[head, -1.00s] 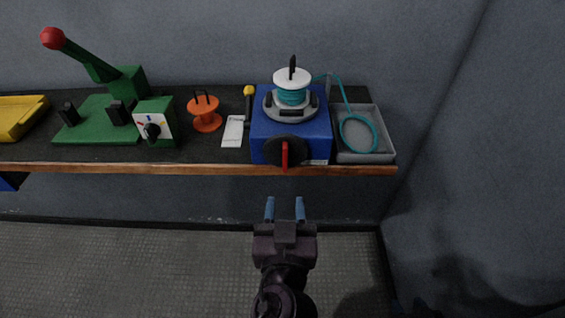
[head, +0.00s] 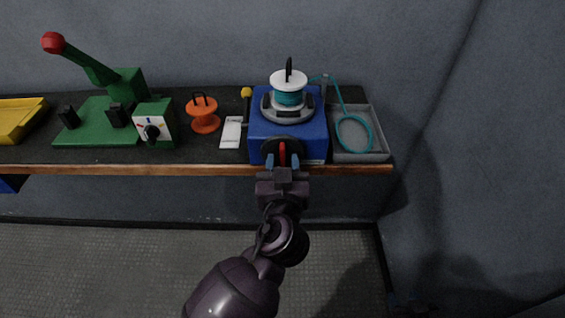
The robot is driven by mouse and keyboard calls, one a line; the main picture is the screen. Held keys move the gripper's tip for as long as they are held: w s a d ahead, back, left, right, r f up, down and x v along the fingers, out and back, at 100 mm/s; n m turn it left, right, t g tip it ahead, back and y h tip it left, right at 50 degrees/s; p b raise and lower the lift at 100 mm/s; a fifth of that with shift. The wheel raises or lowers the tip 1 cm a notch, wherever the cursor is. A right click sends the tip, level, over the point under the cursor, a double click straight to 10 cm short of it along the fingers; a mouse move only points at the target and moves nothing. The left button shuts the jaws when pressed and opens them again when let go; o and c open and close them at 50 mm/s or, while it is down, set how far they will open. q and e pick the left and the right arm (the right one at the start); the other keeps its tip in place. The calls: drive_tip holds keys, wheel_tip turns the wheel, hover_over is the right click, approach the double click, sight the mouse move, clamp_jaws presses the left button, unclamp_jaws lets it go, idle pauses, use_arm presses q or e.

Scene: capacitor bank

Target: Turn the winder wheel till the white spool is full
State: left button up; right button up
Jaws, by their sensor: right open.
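The blue winder (head: 310,135) stands near the right end of the bench. The white spool (head: 288,78) sits upright on its grey turntable, with teal cord wound around its core. The black winder wheel (head: 268,146) is on the winder's front face, with a red handle (head: 282,152) on it. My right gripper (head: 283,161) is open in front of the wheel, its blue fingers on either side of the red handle. I cannot tell whether they touch it. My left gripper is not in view.
A grey tray (head: 372,156) with a teal cord loop (head: 354,133) is right of the winder. To the left are a white card (head: 231,132), an orange spool (head: 205,116), a dial box (head: 154,124) and a green lever press (head: 90,130). The bench's wooden edge (head: 150,169) runs below.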

use_arm(q)
clamp_jaws()
drive_tip(key=shift+m, duration=0.3)
